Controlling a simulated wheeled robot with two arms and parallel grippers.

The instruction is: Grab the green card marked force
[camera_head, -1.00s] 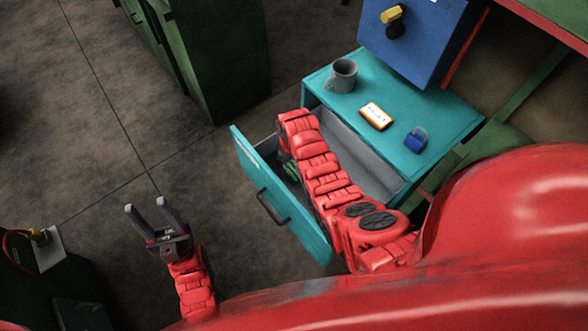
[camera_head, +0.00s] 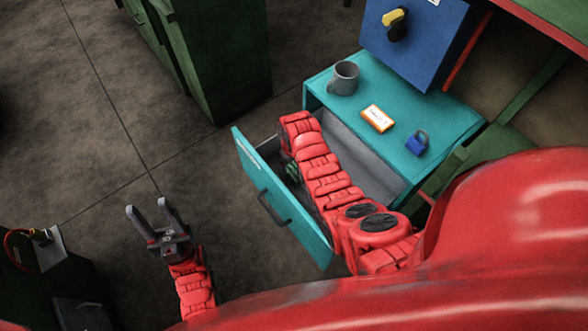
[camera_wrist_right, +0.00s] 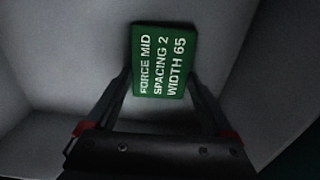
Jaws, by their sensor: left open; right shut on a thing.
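The green card (camera_wrist_right: 164,62) shows in the right wrist view, with white text reading FORCE MID, SPACING 2, WIDTH 65. My right gripper (camera_wrist_right: 164,85) is shut on the card, with one finger at each side of it. It is inside the open teal drawer (camera_head: 284,214), whose grey inside fills the wrist view. In the head view my right arm hides most of the drawer's inside, and only a bit of green shows beside the arm. My left gripper (camera_head: 155,219) is open and empty over the floor, left of the drawer.
On the teal cabinet top (camera_head: 455,118) are a grey mug (camera_head: 343,78), an orange and white box (camera_head: 377,118) and a blue padlock (camera_head: 416,143). A dark green cabinet (camera_head: 222,60) is at the back left.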

